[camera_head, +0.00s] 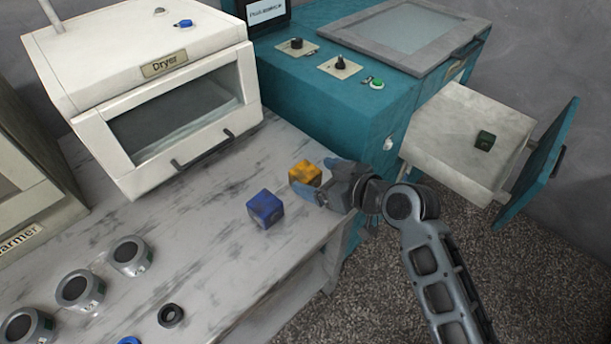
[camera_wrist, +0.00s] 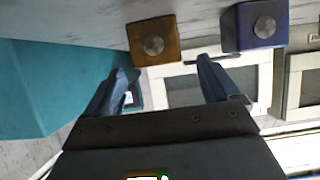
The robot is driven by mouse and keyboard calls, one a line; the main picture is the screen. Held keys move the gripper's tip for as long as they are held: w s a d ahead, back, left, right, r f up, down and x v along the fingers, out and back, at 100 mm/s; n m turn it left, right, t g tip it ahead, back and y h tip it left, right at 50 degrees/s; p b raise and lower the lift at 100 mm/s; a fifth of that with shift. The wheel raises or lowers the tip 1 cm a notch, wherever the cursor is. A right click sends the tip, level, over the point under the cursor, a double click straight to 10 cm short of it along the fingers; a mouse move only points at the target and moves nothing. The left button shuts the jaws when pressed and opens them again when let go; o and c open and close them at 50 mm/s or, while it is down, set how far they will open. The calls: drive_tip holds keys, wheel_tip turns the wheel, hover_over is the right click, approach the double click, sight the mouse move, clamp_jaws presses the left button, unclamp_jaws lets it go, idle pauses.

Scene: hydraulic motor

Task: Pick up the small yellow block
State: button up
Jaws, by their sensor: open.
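The small yellow block (camera_head: 305,173) sits on the white worn table (camera_head: 215,215), near its right edge. In the wrist view the yellow block (camera_wrist: 154,42) shows a round metal disc on its face, just beyond and between my fingertips. My gripper (camera_head: 318,184) is open beside the yellow block. In the wrist view its two blue fingers (camera_wrist: 165,68) are spread apart with nothing between them. In the head view the fingers partly overlap the block's right side; contact cannot be told.
A blue block (camera_head: 265,209) stands just left of the yellow one and also shows in the wrist view (camera_wrist: 262,25). A white dryer (camera_head: 160,85) stands behind. Several grey rings (camera_head: 75,288) lie front left.

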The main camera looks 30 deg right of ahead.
sight(309, 173)
drive_tip(key=p+x, duration=0.1)
drive_tip(key=x, duration=0.4)
drive_tip(key=shift+d, duration=0.1)
drive_tip(key=c, duration=1.4)
